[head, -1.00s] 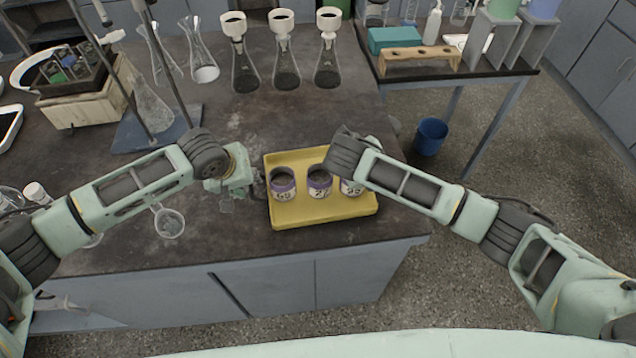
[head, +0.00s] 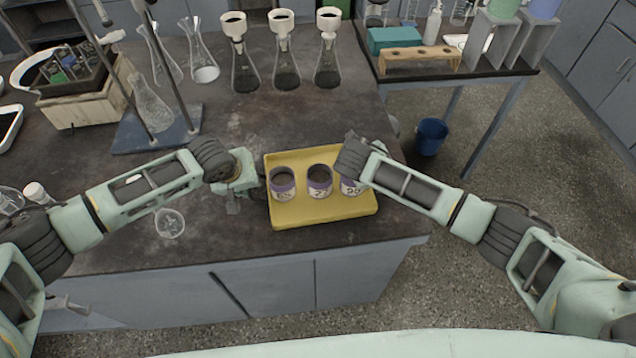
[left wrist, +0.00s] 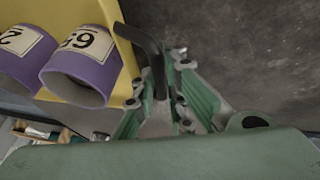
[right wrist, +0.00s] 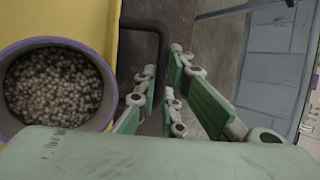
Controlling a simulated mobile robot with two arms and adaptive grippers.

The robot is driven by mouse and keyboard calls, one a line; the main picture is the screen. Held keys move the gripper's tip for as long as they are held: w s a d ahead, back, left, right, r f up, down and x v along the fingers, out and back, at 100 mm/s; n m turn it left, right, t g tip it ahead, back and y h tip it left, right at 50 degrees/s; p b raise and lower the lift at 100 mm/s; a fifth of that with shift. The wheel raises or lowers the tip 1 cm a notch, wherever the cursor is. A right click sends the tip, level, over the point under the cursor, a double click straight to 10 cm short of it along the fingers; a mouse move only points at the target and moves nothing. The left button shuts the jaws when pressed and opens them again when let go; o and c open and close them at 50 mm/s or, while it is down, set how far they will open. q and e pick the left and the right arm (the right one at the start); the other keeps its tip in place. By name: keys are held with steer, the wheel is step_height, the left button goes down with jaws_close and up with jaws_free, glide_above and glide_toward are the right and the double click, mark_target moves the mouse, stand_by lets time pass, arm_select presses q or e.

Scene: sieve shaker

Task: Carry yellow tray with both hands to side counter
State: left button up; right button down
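The yellow tray (head: 325,211) lies on the dark bench near its front right corner. It holds three purple-banded jars of dark grains: a left jar (head: 283,184), a middle jar (head: 319,182) and a right jar (head: 350,187), partly covered by my right arm. My left gripper (head: 258,187) is at the tray's left side. In the left wrist view its open fingers (left wrist: 160,100) stand either side of the dark left handle (left wrist: 155,60). My right gripper is hidden behind its wrist in the head view. In the right wrist view its fingers (right wrist: 168,95) are open near the dark right handle (right wrist: 160,38).
The side counter (head: 472,66) at the back right holds a teal box (head: 394,40), a wooden rack (head: 420,60) and bottles. Several flasks with funnels (head: 286,70) stand behind the tray.

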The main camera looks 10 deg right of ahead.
arm_select(q)
jaws_close()
steer(key=shift+r, duration=0.15)
arm_select(e)
steer(key=shift+r, duration=0.1)
